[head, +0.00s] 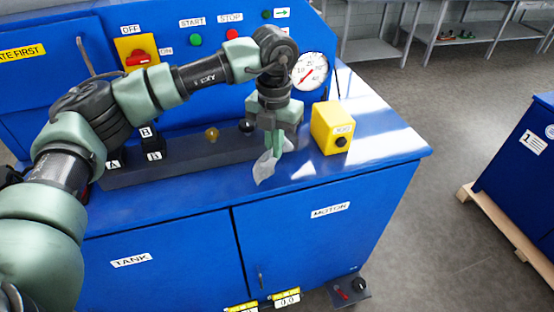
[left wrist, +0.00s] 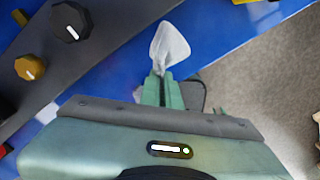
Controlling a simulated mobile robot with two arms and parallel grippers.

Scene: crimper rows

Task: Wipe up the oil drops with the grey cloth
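The grey cloth (head: 266,167) hangs from my left gripper (head: 277,148) above the front part of the blue machine top, right of the dark control strip. The left gripper's fingers are shut on it. In the left wrist view the cloth (left wrist: 170,45) sticks out beyond the closed green fingertips (left wrist: 162,88), pale and bunched at the grip. I cannot tell whether its lower end touches the surface. I can make out no oil drops in either view; the arm and cloth hide part of the top. My right gripper is not in view.
A yellow box (head: 332,127) with a black button stands close right of the gripper. The dark strip (head: 175,160) carries knobs, and a gauge (head: 309,71) rises behind. The blue top (head: 385,145) is clear toward its right edge, with bright reflections.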

